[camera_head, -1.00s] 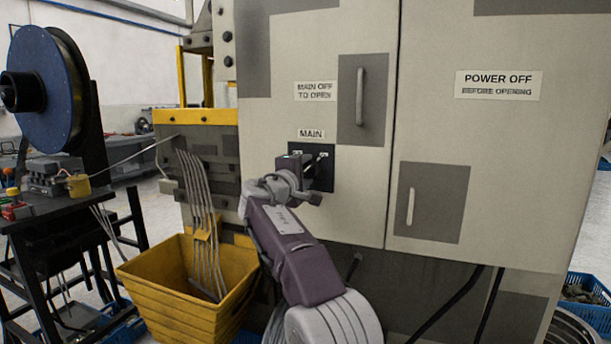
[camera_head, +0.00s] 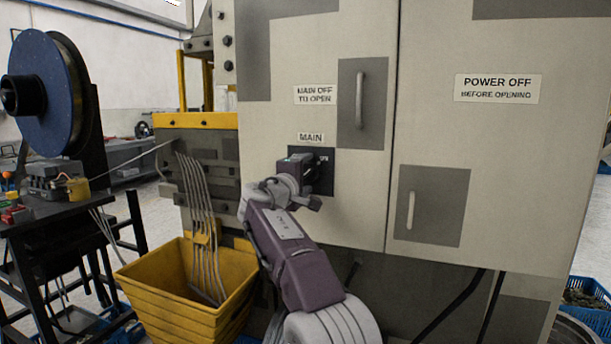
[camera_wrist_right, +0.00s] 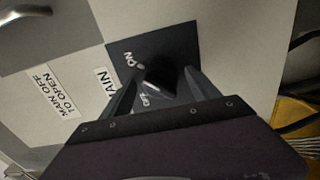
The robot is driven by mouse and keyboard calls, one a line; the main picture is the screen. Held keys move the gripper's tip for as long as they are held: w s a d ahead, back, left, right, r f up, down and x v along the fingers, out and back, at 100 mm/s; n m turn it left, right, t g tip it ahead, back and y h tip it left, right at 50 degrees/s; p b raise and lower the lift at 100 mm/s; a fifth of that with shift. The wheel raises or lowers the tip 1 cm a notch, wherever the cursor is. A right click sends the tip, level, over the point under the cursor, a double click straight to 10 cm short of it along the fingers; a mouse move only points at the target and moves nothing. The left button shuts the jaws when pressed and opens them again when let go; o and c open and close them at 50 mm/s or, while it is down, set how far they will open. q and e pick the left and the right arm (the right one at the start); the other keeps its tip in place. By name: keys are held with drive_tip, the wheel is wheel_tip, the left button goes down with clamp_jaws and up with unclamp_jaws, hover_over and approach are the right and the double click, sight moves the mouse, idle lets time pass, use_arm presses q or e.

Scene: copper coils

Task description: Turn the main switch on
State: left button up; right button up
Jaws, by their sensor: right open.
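The main switch is a black plate (camera_head: 326,186) under the MAIN label (camera_head: 311,138) on the beige cabinet door. In the right wrist view its dark knob (camera_wrist_right: 160,74) stands between my fingers, with ON printed at its upper left and OFF below. I cannot tell which way the knob points, or whether the fingers touch it. My right gripper (camera_head: 310,172) is at the plate in the head view and hides the knob there. In the right wrist view the gripper (camera_wrist_right: 161,78) is open, one finger on each side of the knob. My left gripper is out of view.
Door handles (camera_head: 360,97) (camera_head: 411,209) stick out of the cabinet. A blue spool (camera_head: 45,88) and a black bench (camera_head: 60,210) are further left.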

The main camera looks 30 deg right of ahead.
drive_tip(key=shift+a, duration=0.1)
drive_tip(key=b+v, duration=0.2)
drive_tip(key=v, duration=0.7)
